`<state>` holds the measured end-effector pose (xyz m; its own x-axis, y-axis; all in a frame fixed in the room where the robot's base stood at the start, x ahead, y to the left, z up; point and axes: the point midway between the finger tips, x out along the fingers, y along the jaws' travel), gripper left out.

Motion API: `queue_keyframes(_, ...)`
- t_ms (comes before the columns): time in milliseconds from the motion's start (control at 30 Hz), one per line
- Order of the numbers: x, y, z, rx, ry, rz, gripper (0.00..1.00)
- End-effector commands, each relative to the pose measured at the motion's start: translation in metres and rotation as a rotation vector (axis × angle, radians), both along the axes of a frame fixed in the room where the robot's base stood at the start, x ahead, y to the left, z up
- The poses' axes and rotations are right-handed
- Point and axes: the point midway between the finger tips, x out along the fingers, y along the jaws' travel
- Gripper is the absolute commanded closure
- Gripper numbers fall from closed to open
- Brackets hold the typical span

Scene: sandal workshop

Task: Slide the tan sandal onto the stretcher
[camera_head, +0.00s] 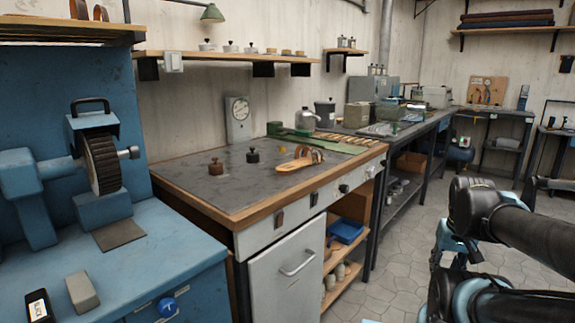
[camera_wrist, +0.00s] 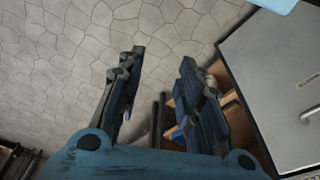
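The tan sandal (camera_head: 295,164) lies on the grey-topped workbench (camera_head: 225,190) near its front right edge, its straps standing up in an arch. Behind it is a long green tool (camera_head: 335,146) with an upright end at the left; I cannot tell for sure whether it is the stretcher. My gripper (camera_wrist: 165,65) is open in the wrist view, with nothing between its fingers and the tiled floor behind them. The sandal is not in the wrist view. In the head view my arm (camera_head: 505,225) is at the right, away from the bench.
A blue machine with a brush wheel (camera_head: 105,163) stands at the left. Two dark knobbed weights (camera_head: 215,167) and (camera_head: 253,155) stand on the bench left of the sandal. A white cabinet door (camera_head: 285,278) is below the bench top.

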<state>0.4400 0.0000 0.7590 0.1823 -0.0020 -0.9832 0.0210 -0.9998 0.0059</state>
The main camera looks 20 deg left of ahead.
Motion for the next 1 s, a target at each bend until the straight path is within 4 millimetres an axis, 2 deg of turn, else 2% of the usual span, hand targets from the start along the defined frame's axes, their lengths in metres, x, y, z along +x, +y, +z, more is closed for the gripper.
queue_keyframes(300, 0.0, 0.0, 0.0, 0.0, 0.0, 0.0, 0.64)
queue_keyframes(400, -0.006, 0.002, 0.006, 0.003, -0.012, 0.009, 0.42)
queue_keyframes(467, -0.002, 0.005, 0.012, 0.01, -0.019, 0.029, 0.28)
queue_keyframes(533, 0.009, 0.013, 0.024, 0.026, -0.028, 0.072, 0.12)
queue_keyframes(600, 0.025, 0.03, 0.041, 0.05, -0.042, 0.143, 0.0)
queue_keyframes(767, 0.073, 0.07, 0.093, 0.118, -0.102, 0.343, 0.0)
queue_keyframes(1000, 0.147, 0.143, 0.169, 0.217, -0.218, 0.644, 0.0)
